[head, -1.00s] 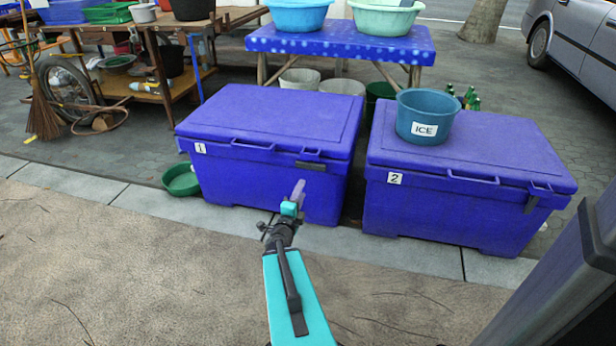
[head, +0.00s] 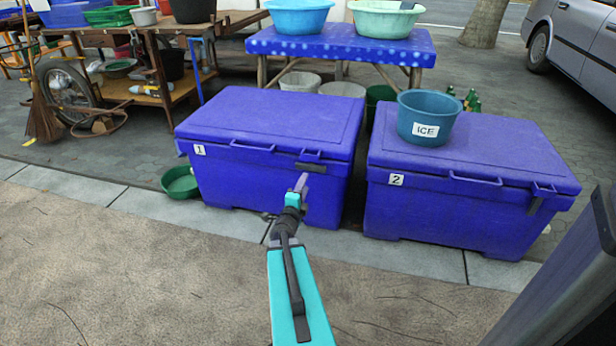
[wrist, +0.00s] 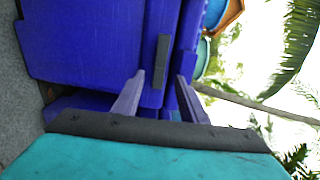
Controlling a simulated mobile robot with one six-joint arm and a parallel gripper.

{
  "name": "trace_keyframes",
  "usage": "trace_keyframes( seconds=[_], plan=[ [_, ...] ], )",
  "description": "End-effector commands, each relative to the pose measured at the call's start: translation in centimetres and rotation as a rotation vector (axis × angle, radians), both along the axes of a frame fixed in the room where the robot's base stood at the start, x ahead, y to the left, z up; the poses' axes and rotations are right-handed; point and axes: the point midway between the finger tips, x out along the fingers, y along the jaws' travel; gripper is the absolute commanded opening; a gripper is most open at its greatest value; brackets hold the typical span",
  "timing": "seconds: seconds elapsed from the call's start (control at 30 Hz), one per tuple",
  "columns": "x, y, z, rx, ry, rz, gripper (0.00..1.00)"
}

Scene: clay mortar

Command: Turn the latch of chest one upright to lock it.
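Chest one (head: 265,185) is the blue chest with the "1" label at the left. Its lid is down. Its latch (head: 311,167) is a dark bar on the front near the right end, lying level along the lid seam. In the wrist view, which is turned sideways, the latch (wrist: 161,62) runs along the picture's vertical. My gripper (head: 301,182) is just in front of and slightly below the latch. In the wrist view my gripper (wrist: 159,82) has its two grey fingers apart with nothing held. The latch shows beyond the fingertips; contact is not visible.
Chest two (head: 455,215), with a teal ICE bucket (head: 427,117) on its lid, stands to the right across a narrow gap. A green basin (head: 180,182) sits on the ground left of chest one. A dark post (head: 560,280) rises at the lower right.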

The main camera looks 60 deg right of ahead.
Motion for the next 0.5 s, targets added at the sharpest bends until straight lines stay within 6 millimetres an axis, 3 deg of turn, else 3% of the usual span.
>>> trace_keyframes(
  seconds=[0.5],
  plan=[
    [1.8,-5.7,-0.2,-0.001,-0.001,-0.002,0.39]
  ],
)
